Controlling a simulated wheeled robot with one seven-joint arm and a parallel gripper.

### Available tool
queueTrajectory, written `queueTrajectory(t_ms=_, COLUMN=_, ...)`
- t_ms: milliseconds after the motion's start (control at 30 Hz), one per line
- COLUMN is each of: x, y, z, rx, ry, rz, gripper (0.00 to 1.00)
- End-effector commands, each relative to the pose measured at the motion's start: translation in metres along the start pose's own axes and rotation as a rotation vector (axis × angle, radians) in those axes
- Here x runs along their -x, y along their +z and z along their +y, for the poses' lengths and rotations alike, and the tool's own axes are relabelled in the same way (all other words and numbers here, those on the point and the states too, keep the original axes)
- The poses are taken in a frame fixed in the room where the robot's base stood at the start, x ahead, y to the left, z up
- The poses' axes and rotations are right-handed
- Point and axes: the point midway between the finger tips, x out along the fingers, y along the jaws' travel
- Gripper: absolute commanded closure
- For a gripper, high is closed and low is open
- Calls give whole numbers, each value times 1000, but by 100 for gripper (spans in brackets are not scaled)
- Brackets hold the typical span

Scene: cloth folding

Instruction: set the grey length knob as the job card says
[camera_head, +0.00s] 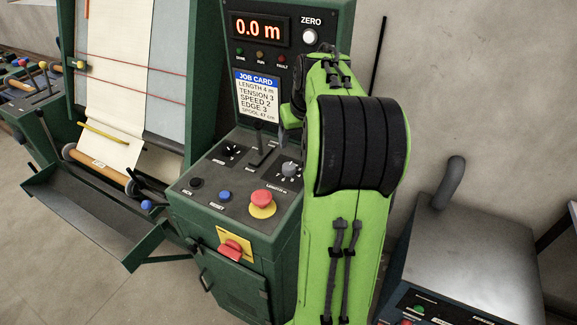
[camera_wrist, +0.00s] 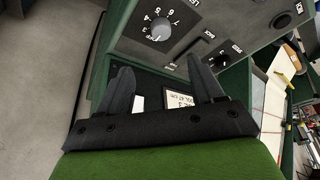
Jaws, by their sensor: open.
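The grey length knob (camera_head: 289,169) sits on the sloped top of the green console, above the "LENGTH m" label. In the wrist view the grey knob (camera_wrist: 160,29) shows with a numbered scale around it; I cannot tell its pointer setting. The job card (camera_head: 257,92) on the upright panel reads length 4 m, tension 3, speed 2, edge 3. My gripper (camera_wrist: 163,78) is open, with its two dark fingers apart and nothing between them. In the wrist view the knob lies beyond the fingertips, apart from them. My green arm hides much of the gripper in the head view.
The display (camera_head: 260,29) reads 0.0 m. A lever (camera_head: 258,148), a black knob (camera_head: 232,150), a blue button (camera_head: 224,196) and a red emergency button (camera_head: 263,198) crowd the console. A grey-topped machine (camera_head: 470,240) stands right.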

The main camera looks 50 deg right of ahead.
Motion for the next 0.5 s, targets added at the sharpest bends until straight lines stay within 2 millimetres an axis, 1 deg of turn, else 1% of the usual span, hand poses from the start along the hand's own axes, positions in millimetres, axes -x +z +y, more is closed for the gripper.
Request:
queueTrajectory(t_ms=300, x=-79, y=2, z=-2, rx=1, ry=-2, rz=-6, gripper=33)
queueTrajectory(t_ms=500, x=-125, y=2, z=-2, rx=2, ry=-3, rz=-4, gripper=33)
